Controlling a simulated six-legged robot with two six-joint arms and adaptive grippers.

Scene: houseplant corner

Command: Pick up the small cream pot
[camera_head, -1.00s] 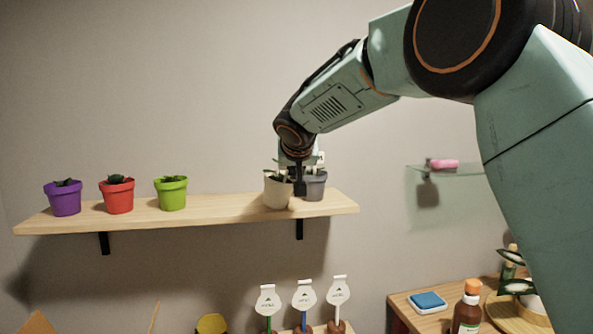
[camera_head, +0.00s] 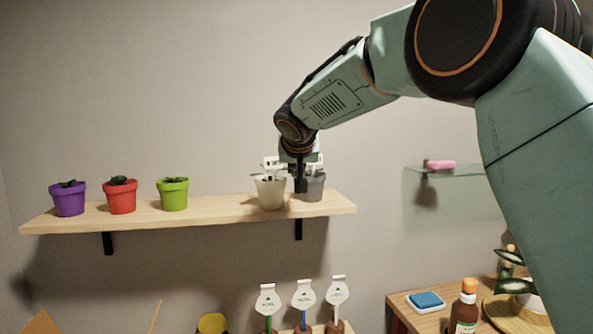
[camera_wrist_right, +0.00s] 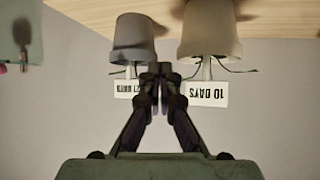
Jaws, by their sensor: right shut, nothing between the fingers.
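The small cream pot (camera_head: 271,194) stands on the wooden wall shelf (camera_head: 235,211), near its right end, with a small plant and a white tag. It also shows in the right wrist view (camera_wrist_right: 209,36), upside down, with a tag reading "10 DAYS". My right gripper (camera_head: 300,186) points down between the cream pot and the grey pot (camera_head: 316,188). In the right wrist view its fingertips (camera_wrist_right: 160,72) are together and empty, between the two pots. It partly covers the grey pot in the head view. My left gripper is not in view.
Purple (camera_head: 67,200), red (camera_head: 120,196) and green (camera_head: 173,195) pots stand along the shelf's left half. Bare shelf lies between the green and cream pots. A glass shelf (camera_head: 459,170) with a pink item is at right. A brown bottle (camera_head: 464,316) stands below.

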